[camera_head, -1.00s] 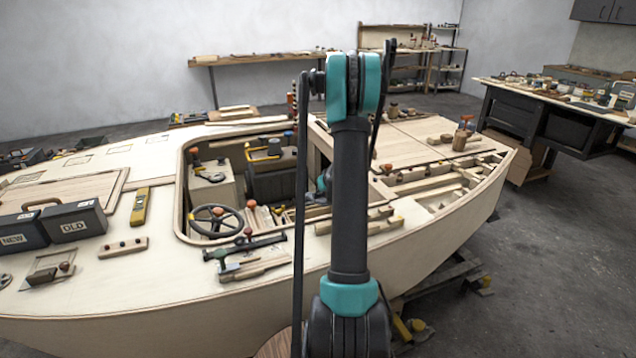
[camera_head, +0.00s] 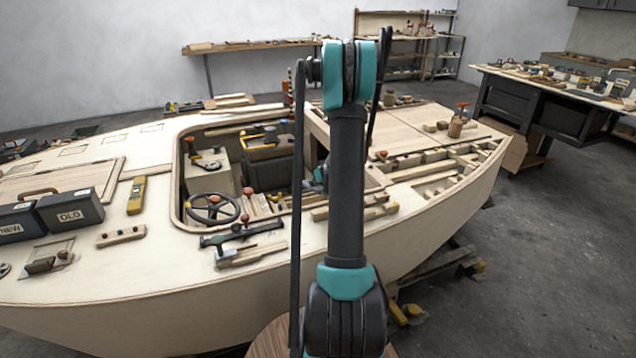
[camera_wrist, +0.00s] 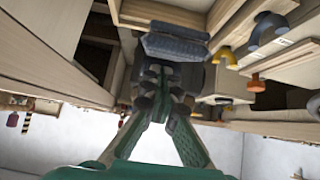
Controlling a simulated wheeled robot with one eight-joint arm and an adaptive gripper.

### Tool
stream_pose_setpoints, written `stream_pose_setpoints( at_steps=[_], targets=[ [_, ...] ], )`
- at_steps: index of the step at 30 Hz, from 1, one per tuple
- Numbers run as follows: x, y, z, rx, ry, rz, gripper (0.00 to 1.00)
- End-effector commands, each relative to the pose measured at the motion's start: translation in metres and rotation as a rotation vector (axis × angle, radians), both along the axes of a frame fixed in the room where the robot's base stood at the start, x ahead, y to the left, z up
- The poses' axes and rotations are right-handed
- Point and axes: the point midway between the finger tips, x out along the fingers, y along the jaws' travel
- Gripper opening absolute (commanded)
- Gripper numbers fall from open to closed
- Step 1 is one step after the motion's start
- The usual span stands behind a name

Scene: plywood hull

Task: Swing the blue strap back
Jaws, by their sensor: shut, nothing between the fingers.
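In the wrist view, a dark blue arched strap (camera_wrist: 268,30) stands on a pale wooden part at the upper right, beside a yellow arched one (camera_wrist: 226,55). In the head view, a small dark blue shape (camera_head: 270,133) by the yellow handle in the cockpit may be the same strap; it is too small to be sure. My gripper (camera_wrist: 165,80) is shut and empty, its green fingers together. It is left of the blue strap in the wrist view and apart from it. In the head view my arm hides most of the gripper.
A blue-grey padded block (camera_wrist: 175,46) lies just beyond my fingertips. A steering wheel (camera_head: 212,208), the cockpit rim and wooden bars (camera_head: 350,208) crowd the hull around my arm. An orange knob (camera_wrist: 256,83) stands to the right in the wrist view. Grey floor is open at right.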

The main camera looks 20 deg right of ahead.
Motion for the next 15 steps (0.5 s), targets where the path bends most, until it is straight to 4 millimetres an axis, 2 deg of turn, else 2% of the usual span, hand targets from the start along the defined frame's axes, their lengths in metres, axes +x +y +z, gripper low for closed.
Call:
stream_pose_setpoints(
  at_steps=[6, 15],
  targets=[
    [0.013, 0.000, 0.000, 0.001, -0.001, 0.002, 0.00],
    [0.017, 0.001, 0.000, 0.000, -0.001, 0.004, 0.00]
  ],
)
